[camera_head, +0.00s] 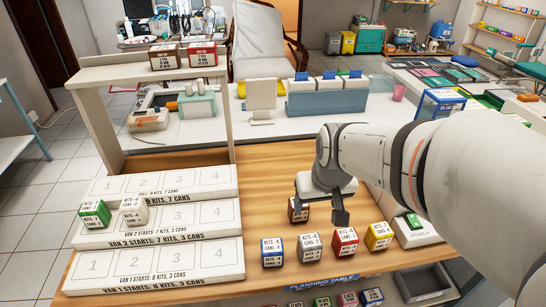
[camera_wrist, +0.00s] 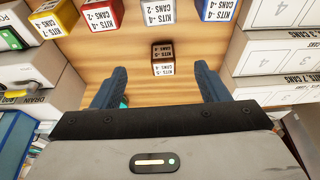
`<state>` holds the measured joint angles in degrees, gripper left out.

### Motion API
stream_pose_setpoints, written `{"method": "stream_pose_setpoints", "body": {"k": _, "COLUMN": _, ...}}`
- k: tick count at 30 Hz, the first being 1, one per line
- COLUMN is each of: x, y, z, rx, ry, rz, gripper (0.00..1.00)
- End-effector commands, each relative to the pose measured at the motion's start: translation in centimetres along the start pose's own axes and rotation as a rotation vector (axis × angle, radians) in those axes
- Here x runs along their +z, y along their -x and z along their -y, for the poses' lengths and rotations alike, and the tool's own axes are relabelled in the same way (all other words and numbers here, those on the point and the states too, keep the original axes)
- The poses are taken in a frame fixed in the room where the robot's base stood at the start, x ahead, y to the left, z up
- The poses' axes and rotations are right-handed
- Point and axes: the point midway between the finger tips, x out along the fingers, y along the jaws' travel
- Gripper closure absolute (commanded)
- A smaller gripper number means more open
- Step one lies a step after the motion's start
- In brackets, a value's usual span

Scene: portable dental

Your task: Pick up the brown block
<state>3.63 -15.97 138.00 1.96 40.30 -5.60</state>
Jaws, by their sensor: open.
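The brown block (camera_head: 297,211) stands on the wooden table, partly hidden behind my gripper in the head view. It has a white label reading "KITS -5, CANS -4". In the wrist view the brown block (camera_wrist: 163,58) lies beyond the fingertips, roughly midway between them. My gripper (camera_head: 318,212) is open and empty, pointing down above the table near the block. Its two dark fingers also show in the wrist view (camera_wrist: 162,78), apart from the block.
Blue (camera_head: 272,252), grey (camera_head: 309,247), red (camera_head: 345,241) and yellow (camera_head: 378,236) blocks stand in a row in front. White stepped boards (camera_head: 165,225) with a green block (camera_head: 94,213) and a white block (camera_head: 134,211) are at left. A white box (camera_head: 418,234) is at right.

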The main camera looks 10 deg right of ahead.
Motion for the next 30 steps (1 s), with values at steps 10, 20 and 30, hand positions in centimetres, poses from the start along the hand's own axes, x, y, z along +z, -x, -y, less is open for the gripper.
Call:
{"method": "stream_pose_setpoints", "body": {"k": 10, "x": -5.9, "y": -12.1, "z": 0.0, "rx": -0.002, "ry": 0.002, "rz": -0.074, "gripper": 0.24}}
{"method": "stream_pose_setpoints", "body": {"k": 20, "x": -6.7, "y": -15.5, "z": 0.0, "rx": -0.001, "ry": 0.002, "rz": -0.081, "gripper": 0.24}}
{"method": "stream_pose_setpoints", "body": {"k": 30, "x": -7.2, "y": -19.9, "z": 0.0, "rx": -0.001, "ry": 0.000, "rz": -0.081, "gripper": 0.24}}
